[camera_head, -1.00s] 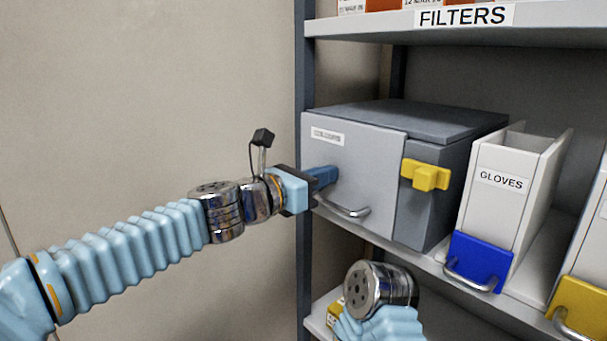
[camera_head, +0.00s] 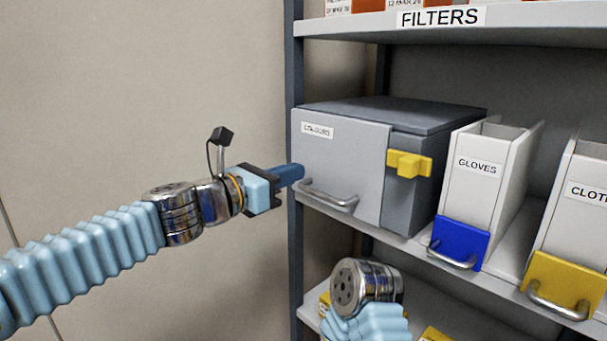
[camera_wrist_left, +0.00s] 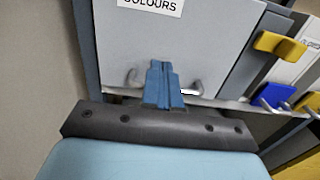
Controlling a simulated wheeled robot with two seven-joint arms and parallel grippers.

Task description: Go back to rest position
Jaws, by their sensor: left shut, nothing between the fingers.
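My left gripper (camera_head: 300,172) is shut with nothing between its blue fingers. In the head view it points right, at the left side of the grey box labelled COLOURS (camera_head: 345,165), near the shelf post. In the left wrist view the closed fingers (camera_wrist_left: 163,70) lie in front of the box's metal handle (camera_wrist_left: 190,88). The box (camera_wrist_left: 175,45) stands closed on the shelf, with a yellow latch (camera_head: 409,164) at its right. Of my right arm, only a metal joint and a blue sleeve show at the bottom; its gripper is out of view.
The shelf's dark post (camera_head: 294,230) stands close to my left gripper. White bins labelled GLOVES (camera_head: 478,185) and CLOTH (camera_head: 577,220) stand right of the box. The FILTERS shelf (camera_head: 540,30) is above. Clear space lies before the bare wall (camera_head: 130,100) at left.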

